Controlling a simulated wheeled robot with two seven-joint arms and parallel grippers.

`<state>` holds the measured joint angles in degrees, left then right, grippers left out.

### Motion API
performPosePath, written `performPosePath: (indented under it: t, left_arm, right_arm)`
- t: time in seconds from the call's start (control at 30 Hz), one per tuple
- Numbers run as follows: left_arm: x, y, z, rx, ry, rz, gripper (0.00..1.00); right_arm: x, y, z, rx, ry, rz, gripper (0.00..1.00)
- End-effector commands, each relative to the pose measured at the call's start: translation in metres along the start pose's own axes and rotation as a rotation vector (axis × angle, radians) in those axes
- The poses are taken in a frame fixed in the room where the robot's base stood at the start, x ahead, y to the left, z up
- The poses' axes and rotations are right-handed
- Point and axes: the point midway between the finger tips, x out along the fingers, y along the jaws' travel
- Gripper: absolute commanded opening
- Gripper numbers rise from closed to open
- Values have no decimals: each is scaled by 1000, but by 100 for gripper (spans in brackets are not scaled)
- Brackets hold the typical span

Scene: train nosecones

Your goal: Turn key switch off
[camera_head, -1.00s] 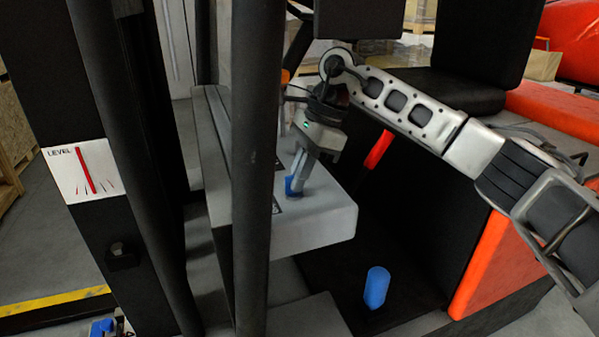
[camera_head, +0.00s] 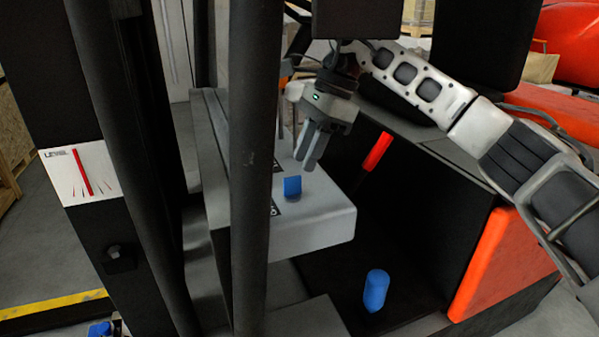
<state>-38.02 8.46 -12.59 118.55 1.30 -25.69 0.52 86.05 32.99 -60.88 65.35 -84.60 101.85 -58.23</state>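The blue key switch (camera_head: 292,187) stands on top of the grey console (camera_head: 318,228), beside a dark label. My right gripper (camera_head: 309,161) is above and slightly right of the switch, pointing down and apart from it. Its two fingers look close together with nothing between them; I cannot tell whether a small gap remains. A small blue part at the lower left edge (camera_head: 100,328) may belong to my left gripper, but too little shows to be sure.
Dark vertical posts (camera_head: 258,150) cross in front of the console's left side. A red-handled lever (camera_head: 377,152) and a blue-topped knob (camera_head: 376,290) are right of the console. A white LEVEL gauge (camera_head: 80,174) is at left. Orange panels (camera_head: 500,262) stand right.

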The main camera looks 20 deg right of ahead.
Motion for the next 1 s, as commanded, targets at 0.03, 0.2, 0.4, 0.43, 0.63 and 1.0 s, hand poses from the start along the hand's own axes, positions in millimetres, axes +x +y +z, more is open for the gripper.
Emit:
performPosePath:
  t: [0.03,0.2,0.4,0.43,0.63,1.0]
  left_arm:
    - [0,0,0,-3,3,0,36]
    - [0,1,-2,-5,6,0,36]
    - [-3,0,-6,-2,5,-2,36]
    - [-3,0,-6,-1,4,-2,36]
    - [-3,0,-4,4,-2,-4,36]
    - [-3,-2,0,14,-8,-4,36]
  right_arm:
    - [-14,-1,1,1,-1,-6,27]
    - [-57,0,1,1,-2,-4,27]
    - [-93,0,1,1,-1,-1,27]
    - [-97,0,1,0,-1,-1,27]
    - [-109,0,0,0,0,1,27]
    - [-109,0,0,0,0,1,27]
